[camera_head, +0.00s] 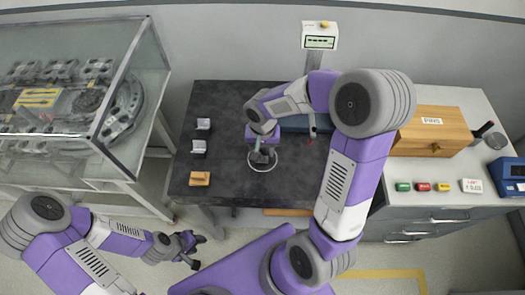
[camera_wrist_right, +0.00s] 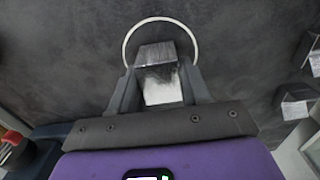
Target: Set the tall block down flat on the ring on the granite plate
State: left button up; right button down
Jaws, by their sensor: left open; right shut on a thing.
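The granite plate (camera_head: 225,100) is a dark slab in the middle of the head view. A thin white ring (camera_head: 262,171) is marked on it, and it also shows in the right wrist view (camera_wrist_right: 126,42). My right gripper (camera_head: 262,153) is over the ring, shut on the tall block, a grey metal block (camera_wrist_right: 158,55) between its fingers. In the wrist view the block overlaps the ring's near part; whether it touches the plate cannot be told. In the head view the gripper mostly hides it. My left gripper (camera_head: 196,250) is open and empty, off the plate's front left.
Two metal blocks (camera_head: 203,124) (camera_head: 198,146) and an orange-brown block (camera_head: 200,178) stand at the plate's left. A blue case (camera_head: 295,123) is behind my right arm. A wooden box (camera_head: 433,130) stands on the right cabinet. A glass case (camera_head: 80,75) is at left.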

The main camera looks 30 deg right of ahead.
aim_at(262, 149)
jog(key=shift+w+f, duration=0.1)
jog(key=shift+f, duration=0.25)
jog(key=shift+f, duration=0.15)
jog(key=c, duration=0.5)
grip_release()
jog(key=shift+r, duration=0.3)
notch_tip(262, 149, up, 12)
jog(key=p, duration=0.3)
jog(key=shift+f, duration=0.15)
